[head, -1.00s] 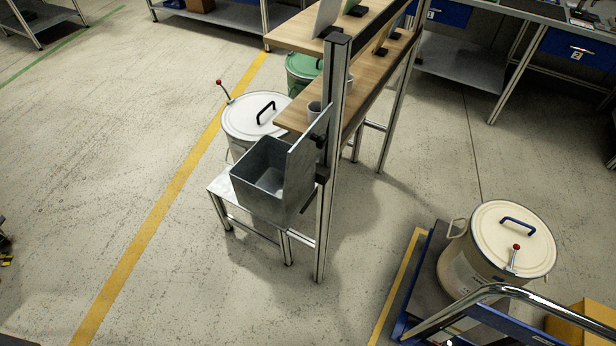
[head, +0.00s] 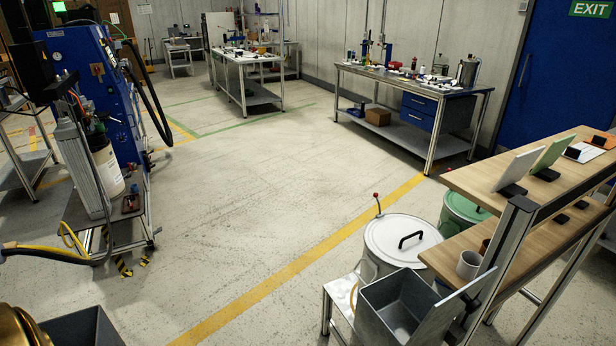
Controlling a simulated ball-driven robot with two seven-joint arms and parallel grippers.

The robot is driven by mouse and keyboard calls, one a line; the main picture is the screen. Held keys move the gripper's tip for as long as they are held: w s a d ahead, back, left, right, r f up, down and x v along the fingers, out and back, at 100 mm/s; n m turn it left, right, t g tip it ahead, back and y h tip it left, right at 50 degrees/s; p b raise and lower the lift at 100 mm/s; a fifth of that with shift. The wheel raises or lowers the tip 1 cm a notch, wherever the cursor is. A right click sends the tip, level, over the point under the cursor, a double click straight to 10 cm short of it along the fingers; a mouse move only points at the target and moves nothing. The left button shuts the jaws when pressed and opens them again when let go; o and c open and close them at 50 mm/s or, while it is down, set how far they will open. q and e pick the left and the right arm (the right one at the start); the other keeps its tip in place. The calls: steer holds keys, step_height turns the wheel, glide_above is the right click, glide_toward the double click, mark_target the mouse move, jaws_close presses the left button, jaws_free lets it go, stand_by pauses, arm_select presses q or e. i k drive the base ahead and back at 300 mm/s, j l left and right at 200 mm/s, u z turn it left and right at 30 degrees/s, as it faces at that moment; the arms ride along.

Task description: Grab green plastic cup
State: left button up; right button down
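I make out no green plastic cup in the head view. A grey cup (head: 468,264) stands on the lower wooden shelf (head: 448,252) at the right. A small brown object (head: 485,246) stands just behind it, partly hidden. A green-lidded drum (head: 462,208) stands on the floor behind the shelf unit, partly covered by it. Neither of my grippers is in view.
A white-lidded drum (head: 390,250) and a grey metal bin (head: 385,312) stand beside the shelf unit at lower right. A blue machine (head: 95,95) with hoses is at the left. Workbenches (head: 415,85) line the back. The middle floor is clear.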

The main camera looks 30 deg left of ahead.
mark_target(99, 126)
steer(key=u, duration=2.75)
steer(key=i+u, duration=0.1)
steer(key=u, duration=0.4)
steer(key=i+u, duration=0.1)
steer(key=u, duration=0.35)
steer(key=l+u, duration=0.1)
steer(key=u, duration=0.4)
steer(key=i+u, duration=0.1)
steer(key=u, duration=0.35)
steer(key=l+u, duration=0.4)
steer(key=l, duration=0.7)
steer(key=l+z, duration=0.35)
steer(key=l, duration=2.4)
steer(key=l+u, duration=0.1)
steer(key=l, duration=0.95)
steer(key=k+l+u, duration=0.1)
steer(key=l, duration=0.95)
steer(key=k+l, duration=0.1)
steer(key=l, duration=0.95)
steer(key=l+z, duration=0.1)
steer(key=l, duration=0.4)
steer(key=i+l+z, duration=0.1)
steer(key=l, duration=0.4)
steer(key=i, duration=0.05)
